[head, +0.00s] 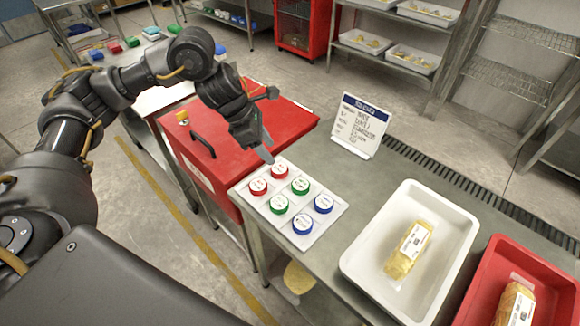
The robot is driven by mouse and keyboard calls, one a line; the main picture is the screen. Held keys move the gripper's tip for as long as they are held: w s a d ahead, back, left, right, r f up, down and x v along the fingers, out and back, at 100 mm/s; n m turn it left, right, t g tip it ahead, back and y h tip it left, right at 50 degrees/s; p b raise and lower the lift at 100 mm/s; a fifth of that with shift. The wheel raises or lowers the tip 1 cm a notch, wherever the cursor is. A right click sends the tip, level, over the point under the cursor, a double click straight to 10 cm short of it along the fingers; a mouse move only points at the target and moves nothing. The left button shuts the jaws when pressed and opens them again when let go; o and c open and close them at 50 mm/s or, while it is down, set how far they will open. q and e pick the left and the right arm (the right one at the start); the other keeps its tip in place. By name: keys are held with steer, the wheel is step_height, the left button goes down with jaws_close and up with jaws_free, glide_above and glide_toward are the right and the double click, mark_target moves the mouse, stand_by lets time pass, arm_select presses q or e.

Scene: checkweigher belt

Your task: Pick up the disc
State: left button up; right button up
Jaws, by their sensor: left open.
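Two red discs (258,186), two green discs (300,185) and two blue discs (303,223) with white labelled tops lie in rows on a white board (330,222). The board lies on the grey metal table's near left part. My left gripper (267,125) is open, with one finger pointing down just above and behind the board's far edge, near the red discs. It appears empty and apart from the discs. My right gripper is out of view.
A white tray (358,268) and a red tray (560,262) each hold a yellow labelled pack. A sign (360,126) stands behind the board. A red box with a black handle (222,160) is beside the table at left. Wire shelves stand behind.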

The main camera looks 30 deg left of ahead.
mark_target(279, 168)
arm_select(q)
steer(key=f, duration=0.2)
steer(key=w+a+f, duration=0.1)
steer(key=shift+f+m+y, duration=0.2)
steer(key=shift+m+y, duration=0.1)
steer(key=shift+m, duration=0.1)
steer(key=shift+w+d+f, duration=0.15)
steer(key=shift+f, duration=0.2)
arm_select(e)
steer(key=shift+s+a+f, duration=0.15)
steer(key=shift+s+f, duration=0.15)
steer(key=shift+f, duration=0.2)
arm_select(q)
steer(key=x, duration=0.4)
steer(key=shift+w+d+p, duration=0.15)
steer(key=shift+d+p, duration=0.1)
steer(key=shift+p, duration=0.05)
steer(key=shift+d+f, duration=0.1)
steer(key=shift+f, duration=0.3)
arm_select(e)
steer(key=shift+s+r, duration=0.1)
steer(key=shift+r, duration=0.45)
